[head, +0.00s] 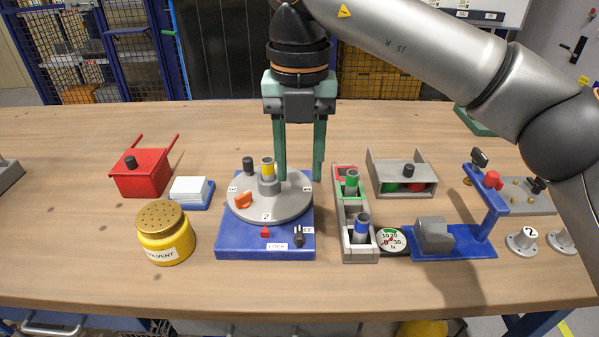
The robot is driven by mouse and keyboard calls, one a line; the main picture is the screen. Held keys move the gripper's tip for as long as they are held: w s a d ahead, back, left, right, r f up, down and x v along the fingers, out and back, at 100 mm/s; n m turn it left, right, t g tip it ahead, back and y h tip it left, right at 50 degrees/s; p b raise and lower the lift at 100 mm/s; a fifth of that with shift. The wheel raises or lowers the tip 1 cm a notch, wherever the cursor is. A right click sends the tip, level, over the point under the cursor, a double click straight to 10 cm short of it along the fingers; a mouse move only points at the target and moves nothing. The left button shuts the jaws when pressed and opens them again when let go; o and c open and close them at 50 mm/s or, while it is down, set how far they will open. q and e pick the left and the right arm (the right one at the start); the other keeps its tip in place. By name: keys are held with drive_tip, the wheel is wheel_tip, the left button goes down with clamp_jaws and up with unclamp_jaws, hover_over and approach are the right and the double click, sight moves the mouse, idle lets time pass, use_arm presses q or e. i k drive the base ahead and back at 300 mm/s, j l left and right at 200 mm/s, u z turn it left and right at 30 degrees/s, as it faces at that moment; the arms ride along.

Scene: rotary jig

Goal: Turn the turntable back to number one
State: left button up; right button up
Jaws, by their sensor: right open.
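The turntable is a grey round disc (285,207) on a blue base (235,245). The number 2 label is at its front, facing the red pointer (265,232) on the base. A 3 label is at the disc's left; the label at its right is too small to read surely. The disc carries a yellow-topped centre post (267,171), a black knob (248,165) and an orange piece (243,200). A small black lever (299,238) stands beside the LOCK label (277,247). My right gripper (299,179) is open, pointing down at the disc's back right, with nothing visibly held. My left gripper is out of view.
Left are a red box (145,183), white cards (188,189) and a yellow solvent can (164,240). Close on the right are a grey tray (357,212) with green and blue cylinders, a gauge (391,241) and a blue stand (480,243). The table behind is mostly clear.

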sight(276, 202)
drive_tip(key=k, duration=1)
